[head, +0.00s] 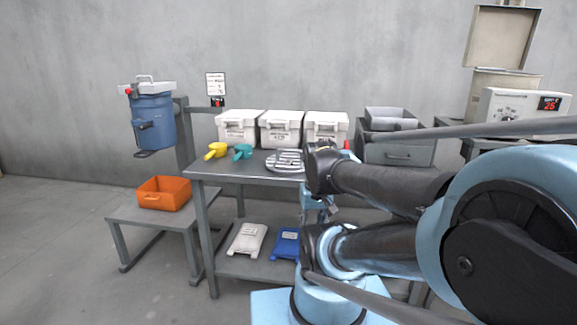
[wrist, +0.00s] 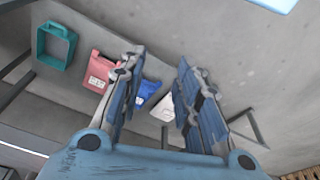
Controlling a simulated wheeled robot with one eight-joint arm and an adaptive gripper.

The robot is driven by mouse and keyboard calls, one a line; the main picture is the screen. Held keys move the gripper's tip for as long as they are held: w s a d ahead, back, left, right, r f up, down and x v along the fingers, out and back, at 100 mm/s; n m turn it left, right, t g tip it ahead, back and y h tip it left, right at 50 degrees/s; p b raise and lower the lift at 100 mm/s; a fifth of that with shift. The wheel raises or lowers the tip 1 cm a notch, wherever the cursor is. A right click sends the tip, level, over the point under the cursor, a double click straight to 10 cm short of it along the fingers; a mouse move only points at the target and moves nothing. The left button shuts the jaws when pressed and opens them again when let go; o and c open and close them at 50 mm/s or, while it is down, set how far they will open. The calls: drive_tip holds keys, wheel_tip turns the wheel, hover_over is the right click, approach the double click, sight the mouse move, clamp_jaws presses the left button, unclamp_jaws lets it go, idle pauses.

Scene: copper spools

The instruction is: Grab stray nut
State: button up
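I cannot make out a nut in either view. My gripper (wrist: 158,66) is open in the wrist view, its two blue jointed fingers apart with nothing held between them. In the head view my gripper (head: 326,208) is partly hidden by my arm and hangs at the front edge of the grey workbench (head: 255,170). A round silver slotted plate (head: 285,162) lies on the bench beside my wrist, partly covered by it.
A yellow scoop (head: 216,151), a teal scoop (head: 243,152) and white lidded bins (head: 281,130) stand on the bench. White (head: 246,239) and blue (head: 286,243) bags lie on the lower shelf. An orange bin (head: 164,194) sits on a low stand at left. Open floor lies left.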

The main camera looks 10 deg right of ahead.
drive_tip(key=shift+o, duration=2.5)
drive_tip(key=shift+s+r, duration=0.1)
drive_tip(key=shift+r, duration=0.85)
drive_tip(key=w+a+r+h, duration=0.1)
drive_tip(key=w+r, duration=0.8)
drive_tip(key=w, duration=0.3)
drive_tip(key=w+a+r, duration=0.1)
drive_tip(key=w+r, duration=0.9)
drive_tip(key=w, duration=0.3)
drive_tip(key=g, duration=0.1)
hover_over(288, 160)
drive_tip(key=s+a, duration=0.1)
drive_tip(key=shift+h, duration=0.3)
wheel_tip(288, 160, down, 9)
drive_tip(key=shift+a+f, duration=0.1)
drive_tip(key=shift+w+d+f, duration=0.15)
drive_tip(key=shift+d+f, duration=0.05)
drive_tip(key=shift+f, duration=0.65)
drive_tip(key=shift+w+d+f, duration=0.1)
drive_tip(key=shift+d+f, duration=0.05)
drive_tip(key=shift+f, duration=0.75)
drive_tip(key=shift+w+d+f, duration=0.15)
drive_tip(key=shift+d+f, duration=0.05)
drive_tip(key=shift+f, duration=0.65)
